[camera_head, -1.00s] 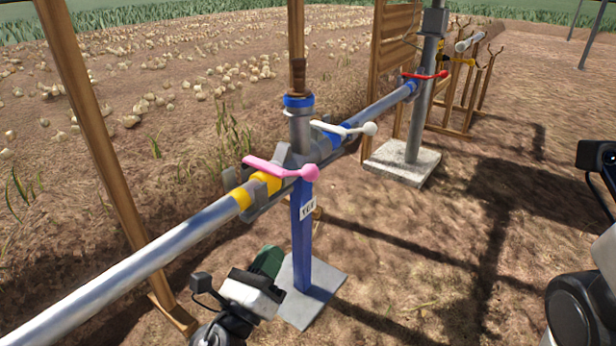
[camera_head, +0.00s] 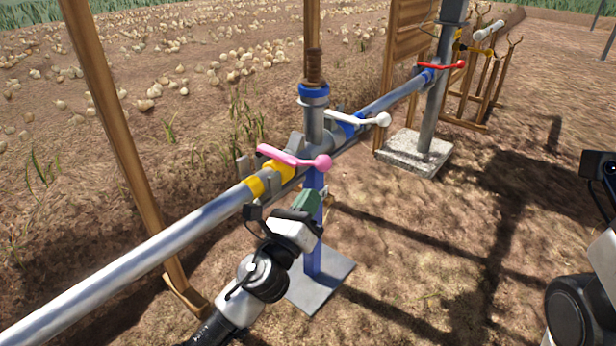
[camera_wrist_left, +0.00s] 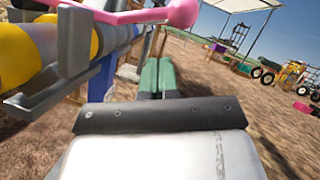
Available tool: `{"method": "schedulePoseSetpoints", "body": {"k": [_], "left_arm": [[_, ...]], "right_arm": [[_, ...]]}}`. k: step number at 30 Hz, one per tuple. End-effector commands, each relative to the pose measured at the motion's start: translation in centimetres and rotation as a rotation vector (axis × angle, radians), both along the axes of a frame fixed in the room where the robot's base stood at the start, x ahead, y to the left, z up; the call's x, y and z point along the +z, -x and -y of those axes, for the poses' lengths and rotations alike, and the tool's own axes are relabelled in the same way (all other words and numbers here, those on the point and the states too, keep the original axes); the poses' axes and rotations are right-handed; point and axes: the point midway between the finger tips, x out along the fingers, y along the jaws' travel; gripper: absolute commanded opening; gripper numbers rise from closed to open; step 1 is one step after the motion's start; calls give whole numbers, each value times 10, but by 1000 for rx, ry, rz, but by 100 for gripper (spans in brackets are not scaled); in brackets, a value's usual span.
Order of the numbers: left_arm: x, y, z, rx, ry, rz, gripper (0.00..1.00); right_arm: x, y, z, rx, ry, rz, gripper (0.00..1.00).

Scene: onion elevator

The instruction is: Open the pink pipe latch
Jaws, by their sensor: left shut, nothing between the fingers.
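The pink pipe latch (camera_head: 294,158) is a lever with a round knob at its right end, lying across the pipe joint beside a yellow band (camera_head: 266,178). It also shows at the top of the left wrist view (camera_wrist_left: 140,14), close by, with its knob at the right. My left gripper (camera_head: 307,200), with green fingers, is just below the knob and in front of the blue post. In the left wrist view its fingers (camera_wrist_left: 157,76) are together and empty, apart from the latch. My right gripper is out of view; only part of that arm shows at the right edge.
A white latch (camera_head: 362,119) and a red latch (camera_head: 440,66) sit farther along the metal pipe (camera_head: 150,262). The blue post (camera_head: 313,245) stands on a flat plate. A wooden post (camera_head: 112,130) rises at the left. Bare soil to the right is mostly free.

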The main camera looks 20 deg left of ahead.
Motion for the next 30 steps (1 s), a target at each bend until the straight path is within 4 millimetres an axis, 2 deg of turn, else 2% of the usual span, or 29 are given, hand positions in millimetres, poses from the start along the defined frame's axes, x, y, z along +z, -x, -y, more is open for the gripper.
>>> {"method": "schedulePoseSetpoints", "body": {"k": [3, 9, 21, 27, 30], "left_arm": [[18, -11, -4, -1, -4, 3, 0], [32, -19, -8, 0, -1, 1, 0], [34, -20, -8, 0, 1, -1, 0], [40, -20, -8, 0, 46, -16, 0], [44, -20, -9, 0, 92, -33, 0]], "right_arm": [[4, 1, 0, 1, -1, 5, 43], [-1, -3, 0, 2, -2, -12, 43], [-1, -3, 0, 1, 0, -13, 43], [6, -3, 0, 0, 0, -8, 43], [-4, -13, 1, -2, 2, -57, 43]]}}
